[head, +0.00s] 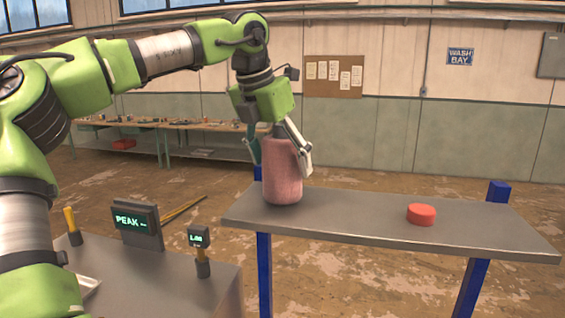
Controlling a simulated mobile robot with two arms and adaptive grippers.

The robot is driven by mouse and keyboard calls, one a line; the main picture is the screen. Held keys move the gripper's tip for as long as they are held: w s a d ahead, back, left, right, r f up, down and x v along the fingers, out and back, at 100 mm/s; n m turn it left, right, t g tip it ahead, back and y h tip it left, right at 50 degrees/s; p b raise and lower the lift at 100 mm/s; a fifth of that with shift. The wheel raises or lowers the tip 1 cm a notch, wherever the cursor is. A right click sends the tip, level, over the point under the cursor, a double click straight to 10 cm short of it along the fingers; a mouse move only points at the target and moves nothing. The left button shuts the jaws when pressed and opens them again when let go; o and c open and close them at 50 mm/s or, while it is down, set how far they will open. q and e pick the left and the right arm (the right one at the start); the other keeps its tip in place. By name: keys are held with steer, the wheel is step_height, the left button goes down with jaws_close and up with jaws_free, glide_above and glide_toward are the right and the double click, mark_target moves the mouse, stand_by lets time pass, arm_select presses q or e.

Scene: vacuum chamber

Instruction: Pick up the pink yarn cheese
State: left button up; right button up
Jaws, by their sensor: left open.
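The pink yarn cheese (283,178), a tall pink cylinder with a thread-like surface, stands upright at the left end of the grey table (350,218). My left gripper (280,158) points down from above, its fingers spread to either side of the cylinder's upper part. The right finger lies in front of its upper right edge; the left finger is partly behind its left side. I cannot tell whether the fingers touch it. My right gripper is not in view.
A short red round piece (421,214) lies on the table's right half. A lower bench at front left holds a PEAK display (137,226) and a smaller display (200,238). The table between cylinder and red piece is clear.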

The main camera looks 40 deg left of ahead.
arm_select(q)
steer(key=shift+x, duration=1.25)
steer(key=shift+r, duration=0.15)
steer(key=c, duration=1.4)
steer(key=shift+a, duration=0.1)
steer(key=shift+c, duration=0.2)
steer(key=shift+w+r, duration=0.1)
steer(key=shift+r, duration=0.05)
